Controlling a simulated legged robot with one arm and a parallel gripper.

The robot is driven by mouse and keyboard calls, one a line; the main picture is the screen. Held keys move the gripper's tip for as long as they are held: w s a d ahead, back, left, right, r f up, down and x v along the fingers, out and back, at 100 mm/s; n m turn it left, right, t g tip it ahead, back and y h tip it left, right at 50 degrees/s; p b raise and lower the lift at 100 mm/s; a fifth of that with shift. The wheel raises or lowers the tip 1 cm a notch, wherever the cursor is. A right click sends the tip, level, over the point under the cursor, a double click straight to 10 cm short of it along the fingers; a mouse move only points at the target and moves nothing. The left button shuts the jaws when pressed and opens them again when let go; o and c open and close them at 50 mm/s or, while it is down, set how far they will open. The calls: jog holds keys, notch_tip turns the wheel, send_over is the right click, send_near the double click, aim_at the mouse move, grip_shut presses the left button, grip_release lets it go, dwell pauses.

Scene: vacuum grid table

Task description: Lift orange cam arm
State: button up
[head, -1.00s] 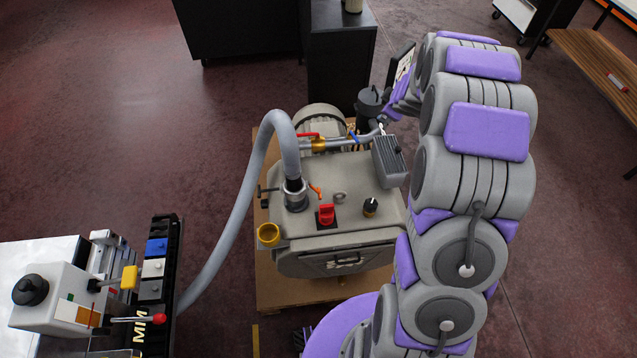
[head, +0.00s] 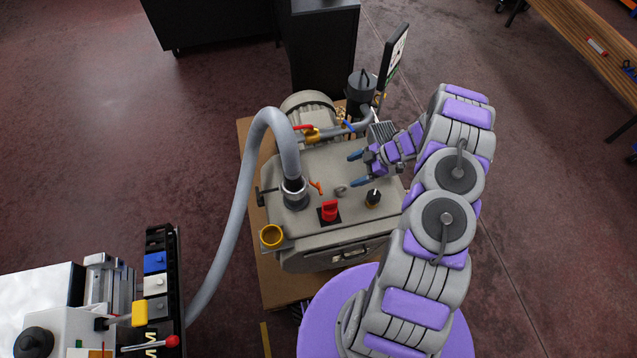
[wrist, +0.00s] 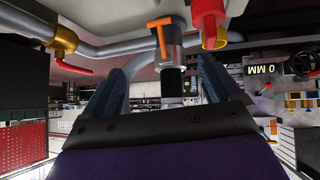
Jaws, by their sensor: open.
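The orange cam arm (head: 316,187) sticks out from the right side of the hose coupling (head: 295,194) on top of the beige pump. In the wrist view the orange cam arm (wrist: 160,36) lies against its grey coupling (wrist: 169,45), near the top middle, beyond the fingertips. My gripper (head: 357,169) is above the pump lid, to the right of the cam arm and apart from it. Its two blue-grey fingers are spread with nothing between them. They also frame the coupling in the wrist view (wrist: 160,75).
A grey hose (head: 245,190) arcs up from the coupling and down to the left. A red knob (head: 329,210), a black knob (head: 373,198) and a yellow cup (head: 271,236) stand near the pump's front. A red-handled valve (head: 308,131) is behind the coupling.

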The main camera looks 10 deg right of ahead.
aim_at(318, 186)
jog(key=b+x, duration=0.3)
jog(key=x, duration=1.3)
jog(key=shift+w+a+f, duration=0.15)
jog(key=shift+a+f, duration=0.05)
jog(key=shift+f, duration=0.05)
jog(key=shift+a, duration=0.1)
jog(key=shift+c, duration=0.2)
jog(key=c, duration=1.4)
jog(key=shift+c, duration=0.2)
